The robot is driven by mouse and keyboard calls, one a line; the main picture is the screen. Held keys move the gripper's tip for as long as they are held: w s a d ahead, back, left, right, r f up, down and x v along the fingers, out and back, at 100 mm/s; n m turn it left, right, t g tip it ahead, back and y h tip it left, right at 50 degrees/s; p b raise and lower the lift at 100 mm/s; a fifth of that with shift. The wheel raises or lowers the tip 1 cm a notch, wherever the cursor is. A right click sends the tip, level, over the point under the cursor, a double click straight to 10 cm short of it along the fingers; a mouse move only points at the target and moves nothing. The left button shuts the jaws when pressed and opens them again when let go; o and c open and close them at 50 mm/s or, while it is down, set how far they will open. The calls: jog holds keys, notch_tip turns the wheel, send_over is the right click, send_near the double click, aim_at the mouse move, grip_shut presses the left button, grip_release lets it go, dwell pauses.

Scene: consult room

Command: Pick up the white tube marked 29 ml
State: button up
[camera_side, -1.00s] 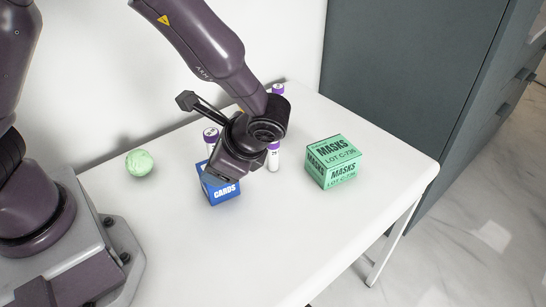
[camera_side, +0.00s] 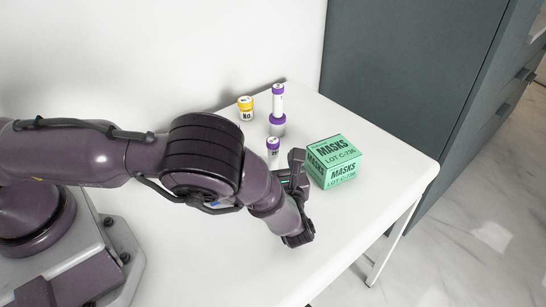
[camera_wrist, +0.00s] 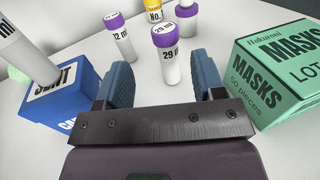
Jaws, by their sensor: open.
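The white tube marked 29 ml (camera_wrist: 170,66) stands upright with a purple cap in the wrist view. It is just ahead of my gripper (camera_wrist: 162,70), lined up with the gap between the blue fingers, which are open and empty. A purple-capped white tube, apparently the same one, shows in the side view (camera_side: 272,155), its base partly hidden.
A blue box (camera_wrist: 60,98) is at the left, with another white tube (camera_wrist: 22,52) at its top. A green masks box (camera_wrist: 275,80) stands close on the right.

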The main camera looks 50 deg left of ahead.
aim_at(272, 141)
jog(key=x, duration=0.3)
jog(key=shift+a, duration=0.1)
jog(key=shift+w+f+x, duration=0.1)
jog(key=shift+w+x, duration=0.1)
jog(key=shift+x, duration=1.1)
jog(key=shift+w+f+x, duration=0.1)
jog(key=shift+w+x, duration=0.05)
jog(key=shift+x, duration=1.2)
jog(key=shift+d, duration=0.25)
jog(key=c, duration=1)
